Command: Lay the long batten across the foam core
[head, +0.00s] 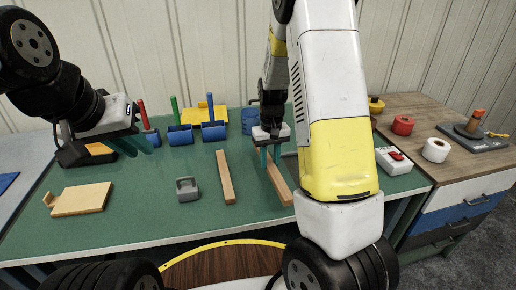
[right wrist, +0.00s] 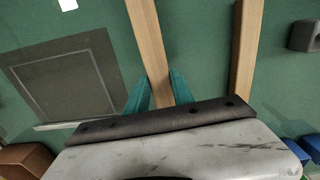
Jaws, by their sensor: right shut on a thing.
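My right gripper (head: 269,156) is shut on a wooden batten (head: 279,184), near one end of it. In the right wrist view the held batten (right wrist: 149,45) runs away between the teal fingers (right wrist: 160,92). A second, similar wooden batten (head: 225,178) lies on the green table to its left; it also shows in the right wrist view (right wrist: 245,50). I cannot tell which is longer. A flat dark grey panel (right wrist: 65,90) lies beside the held batten; I cannot tell whether it is the foam core. My left gripper (head: 131,146) is open and empty over the table's left side.
A tan board (head: 80,200) and a small grey block-like holder (head: 187,189) lie on the green table (head: 140,215). Blue bins (head: 180,135) and a yellow one stand at the back. Red and white rolls (head: 436,150) stand on the right cabinet. My right arm hides the table's right part.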

